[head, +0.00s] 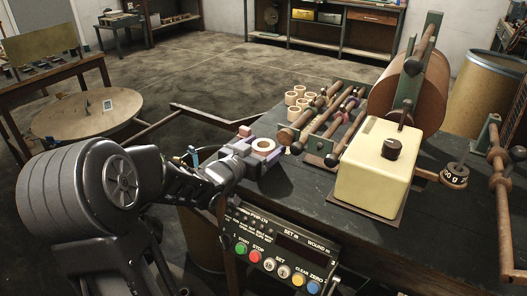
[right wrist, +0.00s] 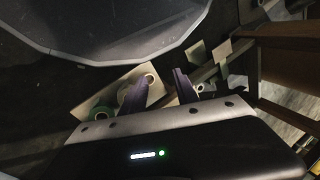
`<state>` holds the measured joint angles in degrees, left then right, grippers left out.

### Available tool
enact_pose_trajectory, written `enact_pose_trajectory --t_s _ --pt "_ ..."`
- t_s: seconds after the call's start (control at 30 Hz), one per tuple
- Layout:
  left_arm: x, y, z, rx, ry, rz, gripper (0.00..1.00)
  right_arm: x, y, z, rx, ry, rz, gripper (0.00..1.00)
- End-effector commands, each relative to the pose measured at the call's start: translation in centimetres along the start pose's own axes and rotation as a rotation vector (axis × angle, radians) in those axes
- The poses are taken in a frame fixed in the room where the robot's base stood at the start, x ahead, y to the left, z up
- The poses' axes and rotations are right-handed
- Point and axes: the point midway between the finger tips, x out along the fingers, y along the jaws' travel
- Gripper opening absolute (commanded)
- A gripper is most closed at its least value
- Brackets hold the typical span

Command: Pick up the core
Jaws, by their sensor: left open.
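A pale ring-shaped core (head: 263,146) with a tan centre sits near the front left edge of the dark bench. My left gripper (head: 256,152) reaches in from the left, with lilac-grey finger parts close around the core. It is open; whether a finger touches the core is not clear. Several more pale cores (head: 296,98) stand further back beside the rollers. My right gripper (right wrist: 162,88) shows only in the right wrist view, its two dark purple fingers apart and nothing seen held between them.
A cream box with a black knob (head: 375,165) and a rack of rollers (head: 335,118) stand right of the core. A large brown drum (head: 420,85) is behind. A control panel (head: 280,255) hangs at the bench front. In the right wrist view, a pale board (right wrist: 118,88) carries rolls.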

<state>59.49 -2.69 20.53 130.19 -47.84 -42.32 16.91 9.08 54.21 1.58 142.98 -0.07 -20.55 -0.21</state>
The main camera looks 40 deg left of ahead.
Motion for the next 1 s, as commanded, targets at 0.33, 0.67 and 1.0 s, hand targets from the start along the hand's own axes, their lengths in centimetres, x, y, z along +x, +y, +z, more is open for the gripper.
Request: enact_pose_trajectory --t_s 0.33,0.67,1.0 --pt "-0.04 0.03 0.00 0.000 0.000 0.001 0.77 -0.01 -0.01 0.00 0.000 0.000 0.000 0.36" --pt "-0.04 0.04 0.00 0.000 0.000 0.001 0.58 -0.01 0.00 0.00 0.000 0.000 0.000 0.36" --pt "-0.04 0.04 0.00 0.000 0.000 0.001 0.30 -0.01 0.00 0.01 0.000 0.000 0.000 0.36"
